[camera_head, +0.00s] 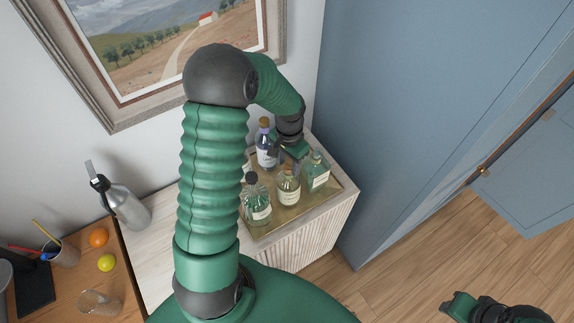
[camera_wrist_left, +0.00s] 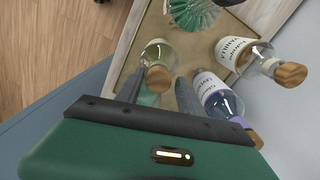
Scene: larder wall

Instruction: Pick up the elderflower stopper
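Several labelled bottles stand on a gold tray (camera_head: 264,233); I cannot read which one is elderflower. A pale yellow bottle (camera_head: 288,191) has a wooden stopper (camera_wrist_left: 158,78). A teal bottle (camera_head: 318,174) stands to its right, and a blue bottle (camera_head: 265,157) with a wooden stopper (camera_head: 264,123) behind. My left gripper (camera_wrist_left: 160,90) is open above the tray near the teal bottle. In the wrist view the pale bottle's stopper appears between its fingers, apparently untouched. The gripper body hides most of the teal bottle there. My right gripper (camera_head: 458,306) is at lower right, its opening unclear.
A ribbed green decanter (camera_head: 256,205) and a vanilla bottle (camera_wrist_left: 243,53) crowd the tray. A blue cabinet (camera_head: 420,100) rises close on the right.

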